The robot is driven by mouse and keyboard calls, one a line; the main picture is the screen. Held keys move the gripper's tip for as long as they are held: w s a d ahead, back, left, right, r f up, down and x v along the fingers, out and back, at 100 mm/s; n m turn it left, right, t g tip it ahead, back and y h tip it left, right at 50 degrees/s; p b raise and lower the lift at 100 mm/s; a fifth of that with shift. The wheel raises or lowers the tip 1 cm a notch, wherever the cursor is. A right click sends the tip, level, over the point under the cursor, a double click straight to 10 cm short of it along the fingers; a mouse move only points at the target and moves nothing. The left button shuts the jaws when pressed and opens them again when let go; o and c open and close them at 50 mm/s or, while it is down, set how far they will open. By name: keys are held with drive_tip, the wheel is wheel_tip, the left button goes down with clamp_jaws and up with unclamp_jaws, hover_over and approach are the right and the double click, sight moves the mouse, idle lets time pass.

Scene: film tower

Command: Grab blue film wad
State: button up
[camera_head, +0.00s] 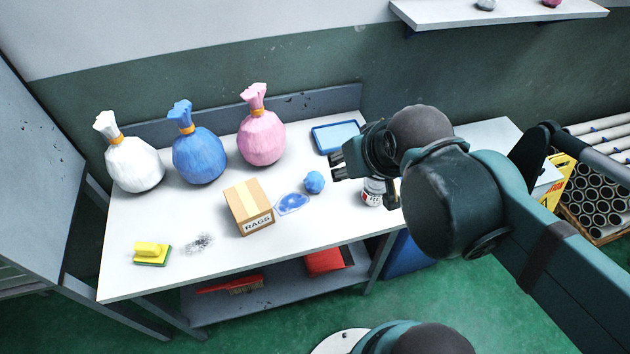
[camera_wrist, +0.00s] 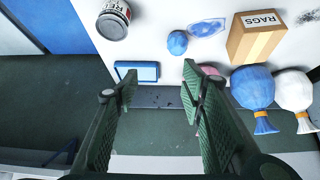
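The blue film wad (camera_head: 314,182) is a small crumpled ball on the white table, right of the rags box and beside a blue smear. It also shows in the wrist view (camera_wrist: 178,42), beyond the fingertips near the top. My gripper (camera_head: 337,166) is above the table, to the right of the wad and apart from it. In the wrist view its two fingers (camera_wrist: 160,82) are spread wide with nothing between them.
A rags box (camera_head: 250,206), a blue smear (camera_head: 292,204), a blue-rimmed tray (camera_head: 318,140) and a labelled can (camera_head: 372,192) surround the wad. White (camera_head: 132,165), blue (camera_head: 198,155) and pink (camera_head: 262,138) tied bags stand behind. A yellow sponge (camera_head: 151,251) lies front left.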

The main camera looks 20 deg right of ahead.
idle(0.3)
drive_tip(key=o, duration=0.4)
drive_tip(key=n+g+p, duration=0.7)
drive_tip(key=n+p, duration=0.2)
drive_tip(key=n, duration=0.1)
hover_over(316, 175)
drive_tip(key=shift+s+d+f, duration=0.1)
drive_tip(key=shift+f, duration=2.45)
drive_tip(key=shift+s+d+f, duration=0.1)
drive_tip(key=shift+f, duration=2.4)
drive_tip(key=shift+w+a+f+n, duration=0.15)
drive_tip(key=shift+f+n, duration=0.15)
drive_tip(key=shift+f, duration=0.25)
drive_tip(key=shift+w+a+f+n, duration=0.1)
drive_tip(key=shift+f+n, duration=0.2)
drive_tip(key=shift+f, duration=0.25)
